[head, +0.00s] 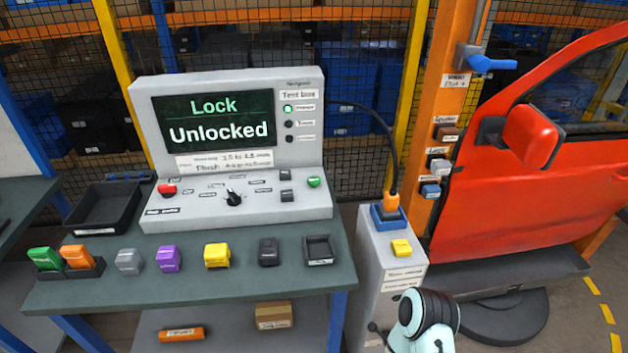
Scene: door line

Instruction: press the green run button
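The test box (235,150) is a grey console on the workbench, with a sloped front panel. A small green button (314,181) is at the right end of that panel and stands clear, with nothing in front of it. I take it to be the run button, but its label is too small to read. The screen (215,119) reads "Lock Unlocked". Part of one of my arms, white and black, shows at the bottom right, beside the grey pedestal and well away from the button. No gripper fingertips can be made out in the head view.
The panel also has a red button (167,189) and a black knob (234,198). Several coloured connectors and a black tray (103,208) are on the bench (190,285). A grey pedestal (380,275) with an orange plug (391,202) and a red car door (540,185) stand to the right.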

